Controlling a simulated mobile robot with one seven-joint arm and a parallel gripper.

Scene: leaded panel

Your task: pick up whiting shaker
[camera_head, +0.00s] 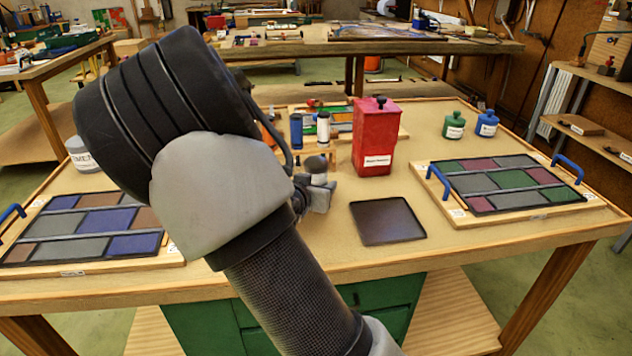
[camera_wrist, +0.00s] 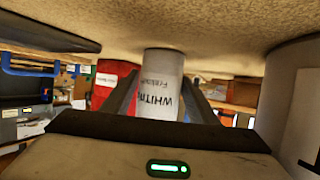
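The whiting shaker is a pale cylinder whose label reads "WHITING" upside down in the wrist view (camera_wrist: 163,82). In the head view it shows with a dark lid (camera_head: 316,165), partly hidden by my gripper. My gripper (camera_head: 320,195) is low over the table, level with the shaker. In the wrist view my gripper's two dark fingers (camera_wrist: 161,90) stand on either side of the shaker, with narrow gaps visible beside it. The shaker appears to stand upright on the table. Its far side is hidden.
A red canister (camera_head: 375,140) stands close behind the shaker. A dark square tray (camera_head: 388,221) lies to its right. Leaded panels lie at left (camera_head: 90,230) and right (camera_head: 500,185). Green (camera_head: 454,126) and blue (camera_head: 487,125) bottles stand behind. Blue and white cylinders (camera_head: 323,127) are near a wooden rack.

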